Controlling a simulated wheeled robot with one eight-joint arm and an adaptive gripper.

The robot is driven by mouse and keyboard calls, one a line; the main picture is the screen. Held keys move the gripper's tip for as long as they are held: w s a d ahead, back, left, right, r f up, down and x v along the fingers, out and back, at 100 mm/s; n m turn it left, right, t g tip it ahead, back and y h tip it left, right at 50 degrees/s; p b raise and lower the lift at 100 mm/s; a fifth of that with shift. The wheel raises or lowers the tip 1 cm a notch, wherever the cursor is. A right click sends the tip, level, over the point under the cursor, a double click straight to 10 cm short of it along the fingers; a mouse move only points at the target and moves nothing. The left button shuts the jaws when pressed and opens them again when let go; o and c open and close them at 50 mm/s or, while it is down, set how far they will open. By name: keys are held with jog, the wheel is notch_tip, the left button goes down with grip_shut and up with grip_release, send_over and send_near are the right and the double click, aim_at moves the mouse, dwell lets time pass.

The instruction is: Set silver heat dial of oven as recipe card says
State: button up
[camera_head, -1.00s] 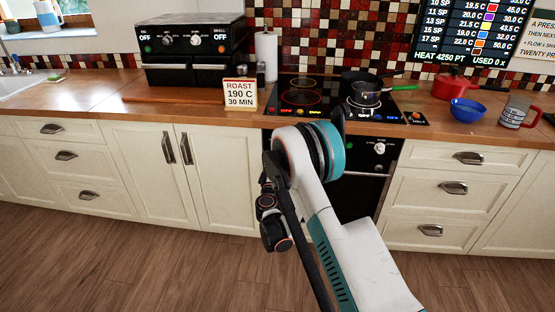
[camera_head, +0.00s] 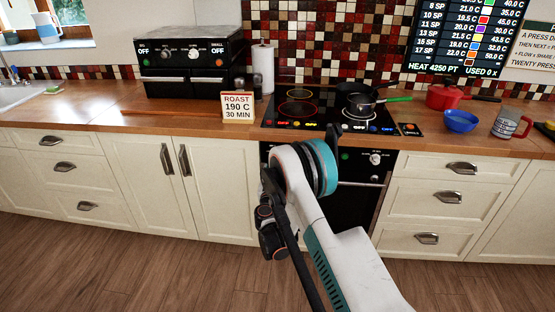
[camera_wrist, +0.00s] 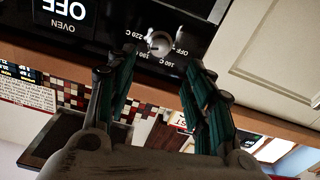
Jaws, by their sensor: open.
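The oven (camera_head: 345,200) is the black unit under the cooktop, and my arm covers part of its front. Its silver heat dial (camera_head: 375,158) shows right of my arm and also in the wrist view (camera_wrist: 160,43). There OFF and 220 C can be read beside it; the other marks are small. The oven display (camera_wrist: 68,12) reads OFF. My gripper (camera_wrist: 162,62) is open and empty, its fingers on either side of the dial in the picture; I cannot tell whether they touch it. The recipe card (camera_head: 238,107) reads ROAST, 190 C, 30 MIN.
A black double unit (camera_head: 193,65) with its own dials reading OFF stands on the wooden counter (camera_head: 90,105). A black pan (camera_head: 357,103) is on the cooktop. A red pot (camera_head: 445,97), blue bowl (camera_head: 460,121) and mug (camera_head: 508,124) stand right. The floor is clear.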

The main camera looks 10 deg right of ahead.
jog(key=b+x, duration=0.2)
jog(key=x, duration=0.8)
jog(key=shift+w+b, duration=0.2)
jog(key=shift+b, duration=0.2)
jog(key=shift+c, duration=0.6)
jog(key=c, duration=1)
